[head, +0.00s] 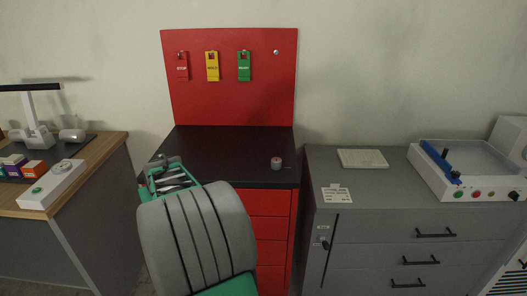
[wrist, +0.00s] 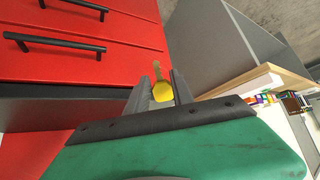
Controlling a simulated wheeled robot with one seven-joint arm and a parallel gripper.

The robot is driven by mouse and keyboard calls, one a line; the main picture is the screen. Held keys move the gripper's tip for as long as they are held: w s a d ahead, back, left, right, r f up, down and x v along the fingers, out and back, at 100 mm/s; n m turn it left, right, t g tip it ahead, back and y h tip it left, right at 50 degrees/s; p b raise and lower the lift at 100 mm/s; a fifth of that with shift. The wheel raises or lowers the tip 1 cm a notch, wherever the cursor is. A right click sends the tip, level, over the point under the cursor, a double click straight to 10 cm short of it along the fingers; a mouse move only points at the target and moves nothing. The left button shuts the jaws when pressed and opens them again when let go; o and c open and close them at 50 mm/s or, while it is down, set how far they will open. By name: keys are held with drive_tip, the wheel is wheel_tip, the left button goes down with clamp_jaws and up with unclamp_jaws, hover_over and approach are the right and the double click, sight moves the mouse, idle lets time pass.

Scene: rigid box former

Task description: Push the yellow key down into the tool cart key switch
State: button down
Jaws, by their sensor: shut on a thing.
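In the wrist view my gripper (wrist: 160,92) is shut on the yellow key (wrist: 162,92). The key's round yellow head sits between the two grey fingers, and its narrow shaft (wrist: 157,68) sticks out past the fingertips. In the head view my gripper's green hand (head: 168,178) is at the left front of the tool cart (head: 230,155), and my own arm covers part of the cart. The key is hidden in that view. I cannot make out the tool cart key switch in either view. The wrist view shows the cart's red drawers (wrist: 120,20).
Red, yellow and green tags (head: 244,66) hang on the red back panel (head: 282,90). A wooden-topped bench (head: 95,170) stands left and a grey drawer cabinet (head: 385,215) right.

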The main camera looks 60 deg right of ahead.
drive_tip(key=s+d+r+m+t+h, duration=0.1)
drive_tip(key=s+d+h, duration=0.1)
drive_tip(key=d, duration=0.5)
drive_tip(key=s+d+r+m+h+b, duration=0.1)
drive_tip(key=s+d+h, duration=0.1)
drive_tip(key=d, duration=0.5)
drive_tip(key=s+d+r+m+t+h, duration=0.1)
drive_tip(key=s+d, duration=0.3)
drive_tip(key=d, duration=0.4)
drive_tip(key=shift+m+t+h+b, duration=0.3)
drive_tip(key=shift+m+h+b, duration=0.1)
drive_tip(key=shift+h, duration=0.5)
drive_tip(key=s+d+h, duration=0.1)
drive_tip(key=s+d, duration=0.1)
drive_tip(key=s+d+r+m+h, duration=0.1)
drive_tip(key=s+d, duration=0.1)
drive_tip(key=s+d+r, duration=0.1)
drive_tip(key=s+d, duration=0.1)
drive_tip(key=d, duration=0.1)
drive_tip(key=shift+s+m+h+b, duration=0.3)
drive_tip(key=shift+h, duration=0.1)
drive_tip(key=s+d+r+m+g+h, duration=0.1)
drive_tip(key=s+d+r+h, duration=0.1)
drive_tip(key=s+d, duration=0.3)
drive_tip(key=s, duration=0.3)
drive_tip(key=shift+s+d+r+m+g+h, duration=0.3)
drive_tip(key=shift+r+m+g+h, duration=0.1)
drive_tip(key=shift+f+b, duration=0.15)
drive_tip(key=shift+b, duration=0.15)
